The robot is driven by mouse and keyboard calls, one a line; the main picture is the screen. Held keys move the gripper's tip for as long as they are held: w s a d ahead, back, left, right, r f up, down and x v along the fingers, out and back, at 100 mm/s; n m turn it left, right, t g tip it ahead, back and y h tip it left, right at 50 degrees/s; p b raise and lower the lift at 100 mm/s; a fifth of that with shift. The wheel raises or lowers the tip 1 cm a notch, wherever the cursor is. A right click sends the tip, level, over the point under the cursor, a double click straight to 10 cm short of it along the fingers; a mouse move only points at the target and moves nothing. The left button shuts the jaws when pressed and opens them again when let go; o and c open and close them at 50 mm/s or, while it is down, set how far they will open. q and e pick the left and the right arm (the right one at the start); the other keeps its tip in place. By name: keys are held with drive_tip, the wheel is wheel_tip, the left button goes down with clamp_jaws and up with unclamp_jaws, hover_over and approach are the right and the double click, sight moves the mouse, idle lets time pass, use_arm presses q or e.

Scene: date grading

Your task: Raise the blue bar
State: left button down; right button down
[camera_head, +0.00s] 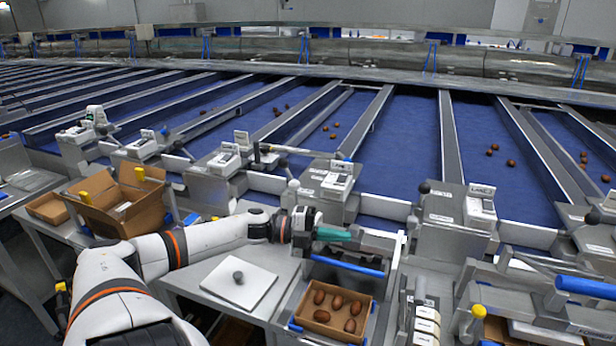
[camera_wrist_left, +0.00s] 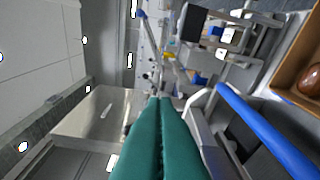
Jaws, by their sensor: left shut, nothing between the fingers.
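A blue bar (camera_head: 347,266) lies across the front of the station, just behind a cardboard box of dates. It also shows in the left wrist view (camera_wrist_left: 262,128), running diagonally to the right of my fingers. My left gripper (camera_head: 351,236) has green fingers and is shut and empty. In the head view it is above and behind the bar, pointing right. In the left wrist view the shut green fingers (camera_wrist_left: 160,100) lie side by side, apart from the bar. My right gripper is not in view.
The box of dates (camera_head: 287,322) stands in front of the bar. A white plate with a knob (camera_head: 238,283) lies on the table to the left. An open cardboard box (camera_head: 78,209) is farther left. Another blue bar (camera_head: 582,287) is at the right. Blue lanes (camera_head: 408,150) stretch behind.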

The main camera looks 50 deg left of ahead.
use_arm(q)
drive_tip(key=v, duration=0.6)
drive_tip(key=shift+s+a, duration=0.25)
drive_tip(key=shift+a, duration=0.05)
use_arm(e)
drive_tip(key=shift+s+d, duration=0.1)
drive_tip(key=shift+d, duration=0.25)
use_arm(q)
drive_tip(key=shift+f, duration=0.1)
